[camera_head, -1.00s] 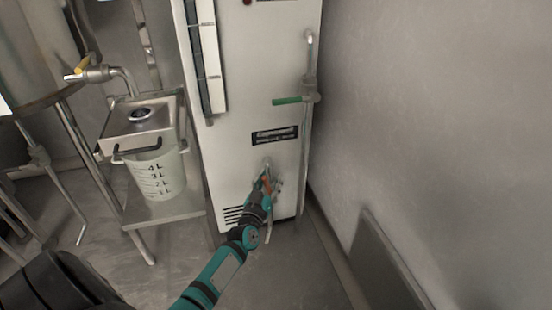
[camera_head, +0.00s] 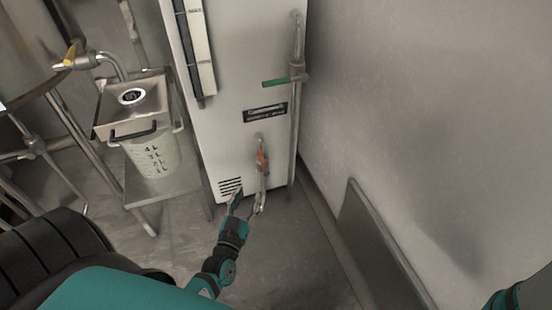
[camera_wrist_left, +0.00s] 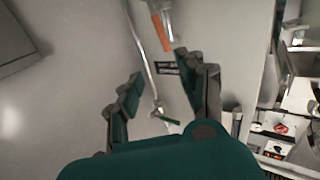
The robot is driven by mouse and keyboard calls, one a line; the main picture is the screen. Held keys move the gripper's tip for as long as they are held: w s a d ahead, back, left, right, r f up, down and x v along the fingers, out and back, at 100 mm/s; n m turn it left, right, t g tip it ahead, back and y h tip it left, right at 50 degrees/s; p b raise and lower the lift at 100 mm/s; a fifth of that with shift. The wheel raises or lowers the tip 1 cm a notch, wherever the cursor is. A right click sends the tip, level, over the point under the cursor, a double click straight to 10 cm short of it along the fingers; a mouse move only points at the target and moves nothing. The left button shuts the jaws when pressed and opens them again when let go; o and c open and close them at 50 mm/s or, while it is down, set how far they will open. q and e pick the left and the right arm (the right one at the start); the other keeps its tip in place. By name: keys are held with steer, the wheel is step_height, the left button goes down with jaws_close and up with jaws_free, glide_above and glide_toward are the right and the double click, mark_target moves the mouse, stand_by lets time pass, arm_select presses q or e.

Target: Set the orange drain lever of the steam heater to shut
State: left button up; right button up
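The steam heater (camera_head: 225,125) is a tall white cabinet standing against the right wall. Its orange drain lever (camera_head: 262,157) is low on the front, at the drain pipe (camera_head: 260,188), and appears roughly in line with that pipe. In the left wrist view the orange lever (camera_wrist_left: 160,32) is at the top, beside the metal pipe. My left gripper (camera_head: 247,203) is below the lever and apart from it. Its fingers (camera_wrist_left: 158,68) are spread with nothing between them. My right gripper is out of view.
A green-handled valve (camera_head: 282,82) is on the pipe at the heater's right edge. To the left, a metal box sits over a marked bucket (camera_head: 155,158) on a small stand (camera_head: 190,183). A dark panel (camera_head: 375,245) leans near the right wall. Floor in front is clear.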

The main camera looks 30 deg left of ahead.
arm_select(q)
steer(key=d+r+t+h+b, duration=0.1)
steer(key=d+r+t, duration=0.2)
steer(key=r, duration=0.6)
steer(key=w+d+r+m+t+h+b, duration=0.1)
steer(key=d+r+t, duration=0.2)
steer(key=d+r, duration=0.3)
steer(key=shift+r+t, duration=0.3)
steer(key=shift+r, duration=1.85)
